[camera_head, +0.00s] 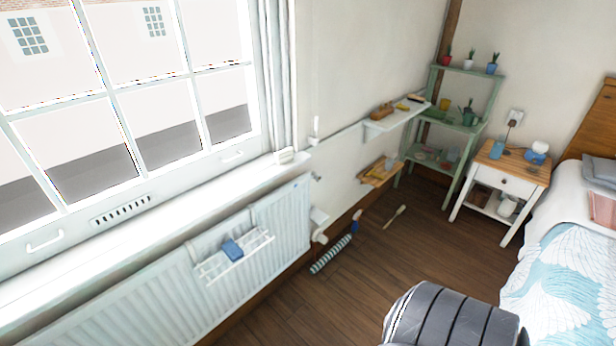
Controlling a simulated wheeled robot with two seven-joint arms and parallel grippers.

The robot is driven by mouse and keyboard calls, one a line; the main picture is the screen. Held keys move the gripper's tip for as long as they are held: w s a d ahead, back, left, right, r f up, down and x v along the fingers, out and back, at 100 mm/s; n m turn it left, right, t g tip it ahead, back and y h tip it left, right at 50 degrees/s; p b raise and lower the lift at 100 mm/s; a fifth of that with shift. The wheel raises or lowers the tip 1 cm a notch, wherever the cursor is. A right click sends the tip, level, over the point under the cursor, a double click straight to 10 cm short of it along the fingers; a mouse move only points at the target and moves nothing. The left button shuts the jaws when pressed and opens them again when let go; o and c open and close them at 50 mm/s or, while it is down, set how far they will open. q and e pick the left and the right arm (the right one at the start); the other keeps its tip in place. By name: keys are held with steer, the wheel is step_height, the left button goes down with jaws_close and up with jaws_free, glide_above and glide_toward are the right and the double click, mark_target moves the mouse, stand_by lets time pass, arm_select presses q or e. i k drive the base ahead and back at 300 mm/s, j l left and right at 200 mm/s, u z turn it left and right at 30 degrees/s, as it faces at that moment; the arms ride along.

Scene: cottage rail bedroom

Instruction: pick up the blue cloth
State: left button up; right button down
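A small blue folded thing, which looks like the blue cloth (232,249), lies on a white wire rack (215,270) hung on the front of the radiator. It is left of the picture's middle, below the window sill. Nothing covers it from this view. Neither of my grippers shows in the head view, so I cannot see where they are relative to the cloth.
The white radiator (282,215) runs under the window sill (200,200). A striped roll (331,254) lies on the wooden floor (370,270). A dark grey ribbed rounded object (455,318) fills the bottom right. A nightstand (508,166) and bed (565,285) stand at the right.

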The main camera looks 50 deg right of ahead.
mark_target(230, 248)
steer(key=z, duration=0.8)
steer(key=i+l, duration=0.15)
steer(key=l, duration=0.25)
steer(key=i+l, duration=0.2)
steer(key=l, duration=0.15)
steer(key=i+l, duration=0.15)
steer(key=l, duration=0.25)
steer(key=i+l, duration=0.15)
steer(key=l, duration=0.25)
steer(key=i+u, duration=0.05)
